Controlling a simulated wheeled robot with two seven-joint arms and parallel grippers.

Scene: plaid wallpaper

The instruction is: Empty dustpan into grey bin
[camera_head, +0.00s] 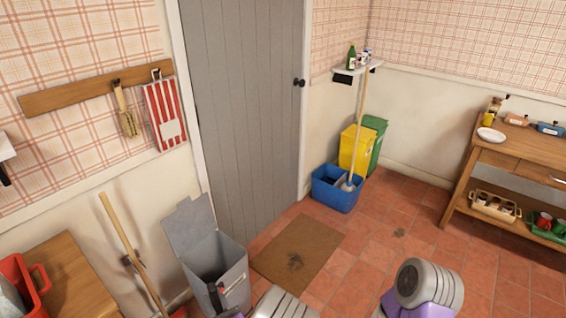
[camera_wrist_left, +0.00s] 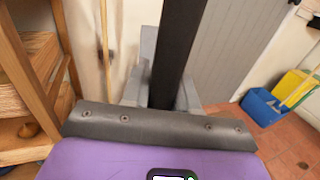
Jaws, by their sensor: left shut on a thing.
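The grey bin (camera_head: 228,262) stands by the door with its lid (camera_head: 190,228) raised against the wall. My left gripper (camera_head: 222,292) is at the bin's near side, over its opening. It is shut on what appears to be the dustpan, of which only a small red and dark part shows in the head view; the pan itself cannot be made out. In the left wrist view a dark bar (camera_wrist_left: 178,50) runs up the middle, with grey bin walls (camera_wrist_left: 188,92) on both sides. The right gripper is out of view; only a purple and grey link of mine shows.
A long wooden handle (camera_head: 128,240) leans by the wall left of the bin, beside a wooden table (camera_head: 75,280) with a red container (camera_head: 38,280). A brown mat (camera_head: 298,250) lies right of the bin. A blue bucket (camera_head: 335,192) and yellow bin (camera_head: 354,150) stand farther back.

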